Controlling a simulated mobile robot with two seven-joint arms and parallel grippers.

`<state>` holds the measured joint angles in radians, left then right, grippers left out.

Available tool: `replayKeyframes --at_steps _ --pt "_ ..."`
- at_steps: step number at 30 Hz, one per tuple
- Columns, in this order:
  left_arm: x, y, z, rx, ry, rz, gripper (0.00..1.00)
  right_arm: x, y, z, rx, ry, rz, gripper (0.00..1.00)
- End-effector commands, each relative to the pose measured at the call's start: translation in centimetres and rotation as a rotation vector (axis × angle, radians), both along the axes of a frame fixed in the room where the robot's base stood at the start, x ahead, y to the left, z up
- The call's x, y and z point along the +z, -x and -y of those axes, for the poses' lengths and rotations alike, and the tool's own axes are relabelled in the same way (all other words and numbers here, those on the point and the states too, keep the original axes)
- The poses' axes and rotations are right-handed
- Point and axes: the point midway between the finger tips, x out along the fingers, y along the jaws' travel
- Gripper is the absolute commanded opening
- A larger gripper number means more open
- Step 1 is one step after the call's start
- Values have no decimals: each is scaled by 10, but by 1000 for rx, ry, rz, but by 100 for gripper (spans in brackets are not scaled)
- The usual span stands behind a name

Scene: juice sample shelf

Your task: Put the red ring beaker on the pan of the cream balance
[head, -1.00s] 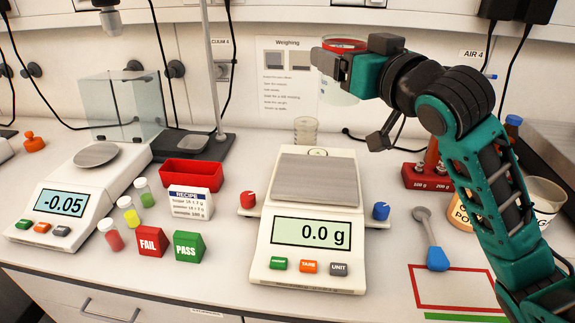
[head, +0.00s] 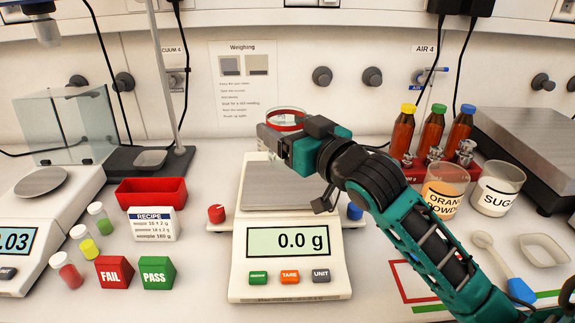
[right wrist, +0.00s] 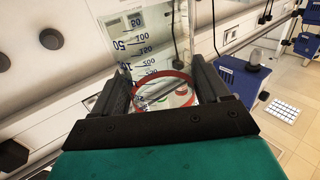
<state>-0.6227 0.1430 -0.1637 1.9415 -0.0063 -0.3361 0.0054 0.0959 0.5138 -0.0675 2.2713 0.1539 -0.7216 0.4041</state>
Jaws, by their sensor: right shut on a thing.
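The beaker with the red ring (head: 287,114) is clear glass and stands about upright in my right gripper (head: 270,142). The gripper is shut on it; in the right wrist view the ring (right wrist: 163,76) lies between the two fingers. The cream balance (head: 240,285) stands in the middle and its display reads 0.0 g. Its grey square pan (head: 262,193) looks bare where visible; my gripper hides part of it. The beaker is over the back part of the pan, seemingly raised; its bottom is hidden. My left gripper is not in view.
A red knob (head: 216,213) and a blue knob (head: 355,211) flank the balance. Left are a red tray (head: 150,193), a recipe card, vials and FAIL and PASS blocks. Right are bottles, an orange powder tub (head: 446,190), a sugar tub (head: 497,188) and a spoon.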

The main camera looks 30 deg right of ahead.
Motion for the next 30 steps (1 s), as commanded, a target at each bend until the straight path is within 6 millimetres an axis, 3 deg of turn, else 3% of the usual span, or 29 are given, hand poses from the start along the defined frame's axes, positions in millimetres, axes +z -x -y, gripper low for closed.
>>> replayKeyframes --at_steps 1,7,15,28,29,30 --pt "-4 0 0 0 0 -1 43 -11 0 0 0 -1 -2 43" --pt "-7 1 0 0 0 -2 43 -27 0 0 0 0 0 43" --pt "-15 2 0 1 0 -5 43 -63 0 0 1 -1 0 43" --pt "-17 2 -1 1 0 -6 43 -68 0 0 1 0 1 43" --pt "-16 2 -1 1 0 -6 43 -67 0 0 1 0 1 78" --pt "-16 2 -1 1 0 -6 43 -67 0 0 1 0 1 82"
